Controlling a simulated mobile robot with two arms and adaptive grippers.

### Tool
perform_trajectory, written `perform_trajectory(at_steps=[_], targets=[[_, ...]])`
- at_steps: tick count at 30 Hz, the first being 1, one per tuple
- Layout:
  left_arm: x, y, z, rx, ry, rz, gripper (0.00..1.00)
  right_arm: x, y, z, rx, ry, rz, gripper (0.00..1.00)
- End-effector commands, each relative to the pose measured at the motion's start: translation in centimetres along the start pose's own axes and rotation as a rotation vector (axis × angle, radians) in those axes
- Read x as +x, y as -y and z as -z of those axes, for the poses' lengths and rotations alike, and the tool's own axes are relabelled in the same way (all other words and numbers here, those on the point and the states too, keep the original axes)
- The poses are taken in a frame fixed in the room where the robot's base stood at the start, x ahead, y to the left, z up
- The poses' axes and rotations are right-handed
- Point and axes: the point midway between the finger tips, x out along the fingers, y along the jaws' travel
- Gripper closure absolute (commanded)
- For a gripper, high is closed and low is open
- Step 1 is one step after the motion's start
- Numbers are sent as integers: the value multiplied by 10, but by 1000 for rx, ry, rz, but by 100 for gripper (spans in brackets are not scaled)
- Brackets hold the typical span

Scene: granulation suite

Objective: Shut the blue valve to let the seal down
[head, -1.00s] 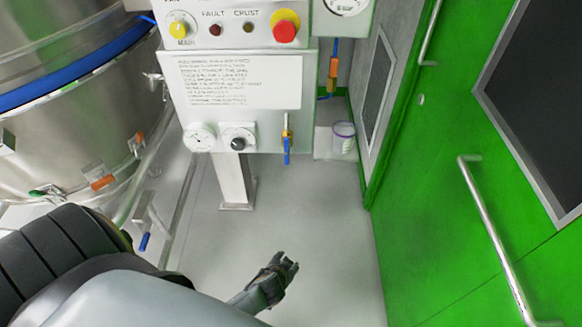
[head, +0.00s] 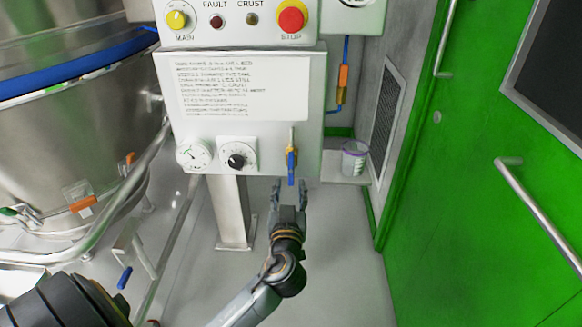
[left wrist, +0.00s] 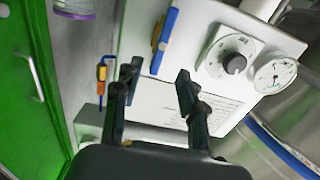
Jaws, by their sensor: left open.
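The blue valve (head: 291,163) has a blue lever hanging straight down from a brass body, low on the right of the white panel's face. In the left wrist view the blue lever (left wrist: 168,32) shows just beyond the fingers. My left gripper (head: 289,190) is open and empty, just below the lever in the head view, with its fingers pointing at the panel. In the left wrist view the lever lies in line with the gap between the fingertips (left wrist: 157,75), apart from them. My right gripper is not in view.
A pressure gauge (head: 194,154) and a black knob (head: 237,159) sit left of the valve. A red stop button (head: 291,17) is above. A steel vessel (head: 75,130) fills the left.

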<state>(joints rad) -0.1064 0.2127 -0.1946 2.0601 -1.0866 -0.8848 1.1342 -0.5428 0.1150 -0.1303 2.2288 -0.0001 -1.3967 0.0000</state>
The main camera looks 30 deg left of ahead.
Motion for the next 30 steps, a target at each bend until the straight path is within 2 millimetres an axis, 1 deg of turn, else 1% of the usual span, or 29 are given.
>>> perform_trajectory(at_steps=[1, 6, 9, 12, 15, 18, 26, 29, 30], targets=[[13, 1, 3, 3, -5, 2, 59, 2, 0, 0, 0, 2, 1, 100], [49, 0, 1, 3, -3, 1, 59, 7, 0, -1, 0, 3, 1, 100], [67, 0, 1, 3, -1, 1, 59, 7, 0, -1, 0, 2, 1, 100], [79, 0, 0, 2, -1, -1, 59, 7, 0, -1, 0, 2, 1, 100], [88, 0, 0, 1, 1, -1, 59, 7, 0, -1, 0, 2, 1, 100], [92, 0, -1, 1, 2, -1, 59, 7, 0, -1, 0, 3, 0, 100], [92, 0, -1, 1, 2, -1, 59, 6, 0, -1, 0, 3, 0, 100], [92, 0, -1, 1, 2, -1, 77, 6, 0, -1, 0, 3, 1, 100], [92, 0, -1, 1, 2, -1, 86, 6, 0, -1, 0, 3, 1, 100]])
